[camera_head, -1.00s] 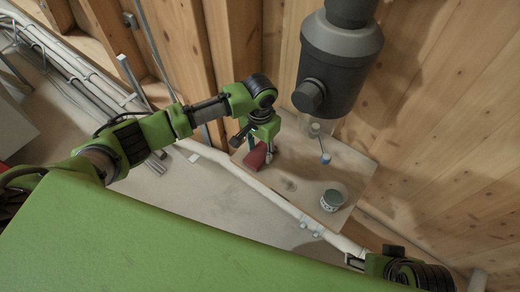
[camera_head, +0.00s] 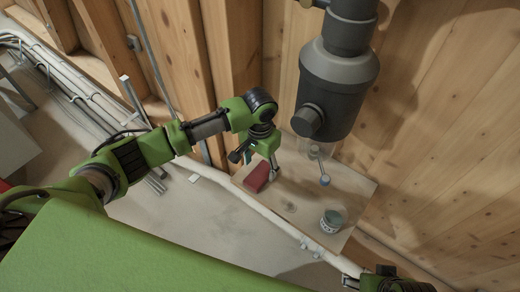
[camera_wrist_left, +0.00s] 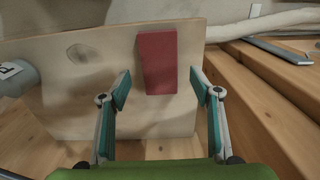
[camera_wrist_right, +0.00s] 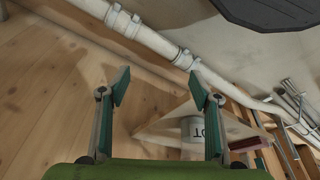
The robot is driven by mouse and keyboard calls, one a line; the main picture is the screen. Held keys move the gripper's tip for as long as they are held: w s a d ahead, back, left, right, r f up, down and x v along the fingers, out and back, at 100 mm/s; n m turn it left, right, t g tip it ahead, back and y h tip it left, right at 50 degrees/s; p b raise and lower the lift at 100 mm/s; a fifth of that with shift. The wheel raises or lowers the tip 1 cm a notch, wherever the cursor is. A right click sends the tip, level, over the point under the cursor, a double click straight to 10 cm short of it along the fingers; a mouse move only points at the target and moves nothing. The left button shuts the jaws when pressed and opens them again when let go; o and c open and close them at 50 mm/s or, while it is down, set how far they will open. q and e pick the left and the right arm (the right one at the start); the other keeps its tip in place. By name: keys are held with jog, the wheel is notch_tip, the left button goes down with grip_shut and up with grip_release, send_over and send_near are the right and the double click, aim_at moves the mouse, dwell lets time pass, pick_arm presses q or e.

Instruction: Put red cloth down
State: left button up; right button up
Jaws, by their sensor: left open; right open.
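The red cloth (camera_head: 257,178), a folded block, lies on a pale wooden board (camera_head: 290,200) near its left edge. In the left wrist view, the cloth (camera_wrist_left: 157,62) sits against the board between and beyond my open fingers. A gap shows on each side of it. My left gripper (camera_head: 262,158) is just above the cloth in the head view. My right gripper (camera_wrist_right: 158,80) is open and empty, away from the cloth. The cloth also shows at the lower right of the right wrist view (camera_wrist_right: 248,144).
A white cup with a grey-green top (camera_head: 331,221) stands on the board's right part. A pale pipe (camera_head: 285,228) runs along the board's front. Wooden walls close the back and right.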

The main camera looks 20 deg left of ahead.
aim_at(260, 174)
pick_arm(q)
notch_tip(260, 174, up, 9)
jog(key=p, duration=0.2)
pick_arm(e)
notch_tip(260, 174, down, 9)
jog(key=shift+g, duration=0.3)
jog(key=shift+a+r, duration=0.1)
jog(key=shift+r, duration=0.05)
